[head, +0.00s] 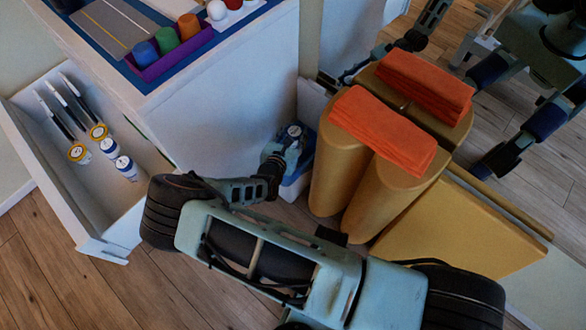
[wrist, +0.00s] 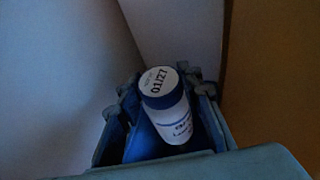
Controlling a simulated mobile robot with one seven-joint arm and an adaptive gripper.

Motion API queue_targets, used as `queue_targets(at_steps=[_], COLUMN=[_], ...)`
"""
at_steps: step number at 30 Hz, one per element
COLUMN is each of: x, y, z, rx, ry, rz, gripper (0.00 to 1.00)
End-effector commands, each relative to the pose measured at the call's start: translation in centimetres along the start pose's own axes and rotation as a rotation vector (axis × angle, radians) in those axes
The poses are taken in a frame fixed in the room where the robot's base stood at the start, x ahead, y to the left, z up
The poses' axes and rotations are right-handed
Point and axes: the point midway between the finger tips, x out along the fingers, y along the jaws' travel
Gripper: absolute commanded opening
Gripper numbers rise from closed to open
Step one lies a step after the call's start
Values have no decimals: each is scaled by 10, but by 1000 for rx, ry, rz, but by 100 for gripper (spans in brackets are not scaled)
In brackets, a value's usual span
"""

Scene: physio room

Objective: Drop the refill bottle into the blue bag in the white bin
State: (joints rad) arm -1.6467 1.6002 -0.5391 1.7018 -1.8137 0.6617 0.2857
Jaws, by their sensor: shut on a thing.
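The refill bottle is white with a blue-edged cap reading 01/27. It shows upright in the middle of the wrist view (wrist: 170,108), between the two fingers of my gripper (wrist: 165,110). My gripper (head: 284,152) is shut on it, and the bottle's pale top (head: 294,131) just shows in the head view. The white bin (head: 290,192) stands on the floor below, largely hidden by my gripper and arm. A strip of the blue bag (head: 299,176) shows at its top; blue also shows below the bottle in the wrist view (wrist: 147,143).
A white cabinet (head: 235,100) stands left of the bin, with an open drawer (head: 90,205) holding several small bottles and long-handled items. Tan bolsters (head: 340,175) with folded orange towels (head: 385,128) stand close on the right. A tan board (head: 460,235) is at lower right.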

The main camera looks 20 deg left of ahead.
Motion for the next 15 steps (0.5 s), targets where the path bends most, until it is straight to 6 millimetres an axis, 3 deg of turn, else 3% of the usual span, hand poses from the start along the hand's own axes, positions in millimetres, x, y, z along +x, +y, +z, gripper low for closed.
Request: queue_targets(at_steps=[15], x=[17], y=[1], z=[-40], rx=[0], ry=[-3], rz=[1], gripper=[0])
